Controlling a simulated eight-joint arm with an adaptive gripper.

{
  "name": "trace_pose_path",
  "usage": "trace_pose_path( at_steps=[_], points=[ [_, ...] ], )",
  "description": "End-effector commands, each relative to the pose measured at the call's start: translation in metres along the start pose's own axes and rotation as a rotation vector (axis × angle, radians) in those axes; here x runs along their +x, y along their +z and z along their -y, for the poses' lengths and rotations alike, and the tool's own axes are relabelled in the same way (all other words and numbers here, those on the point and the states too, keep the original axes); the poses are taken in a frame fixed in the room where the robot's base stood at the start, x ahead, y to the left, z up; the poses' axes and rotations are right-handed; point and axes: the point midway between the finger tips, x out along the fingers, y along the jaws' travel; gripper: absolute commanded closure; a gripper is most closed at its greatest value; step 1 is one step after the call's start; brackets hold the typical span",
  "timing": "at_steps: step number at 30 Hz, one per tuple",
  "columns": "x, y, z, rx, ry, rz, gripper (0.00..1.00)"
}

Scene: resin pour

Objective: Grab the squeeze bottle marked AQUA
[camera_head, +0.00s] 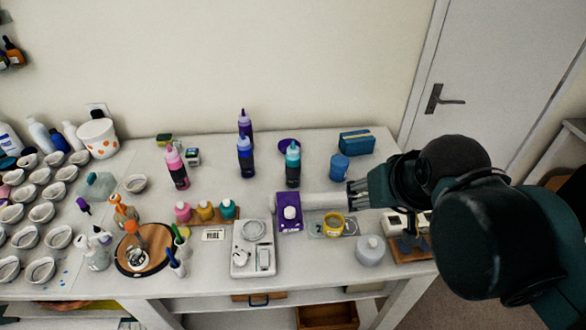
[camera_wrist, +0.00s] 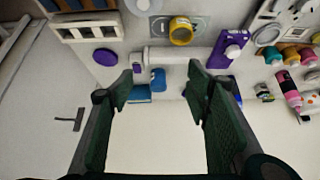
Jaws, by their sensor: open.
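A squeeze bottle with a teal cap and a dark body with a teal base (camera_head: 293,166) stands upright on the table, right of a blue-capped bottle (camera_head: 245,158). Its label is too small to read; its colour fits AQUA. My gripper (camera_head: 356,193) is to the right of the teal-capped bottle and apart from it. In the wrist view my gripper (camera_wrist: 160,84) has its two green fingers spread wide, with nothing held between them. The teal-capped bottle cannot be made out surely in the wrist view; the right finger hides part of the bottle area.
A pink bottle (camera_head: 176,167) and a purple bottle (camera_head: 245,127) stand to the left. A white roll (camera_head: 322,201) lies by my gripper, near a yellow tape roll (camera_head: 333,222) and a purple-and-white device (camera_head: 289,212). A blue cup (camera_head: 340,167) and teal box (camera_head: 356,142) stand behind.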

Motion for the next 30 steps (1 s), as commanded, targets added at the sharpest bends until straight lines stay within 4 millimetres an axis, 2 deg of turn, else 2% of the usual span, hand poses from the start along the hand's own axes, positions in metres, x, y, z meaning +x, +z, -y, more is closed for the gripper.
trace_pose_path(
  at_steps=[11,30],
  points=[
    [-0.002,-0.027,0.008,0.106,-0.005,0.044,0.52],
    [0.011,-0.102,0.038,0.456,0.021,0.192,0.52]
  ],
)
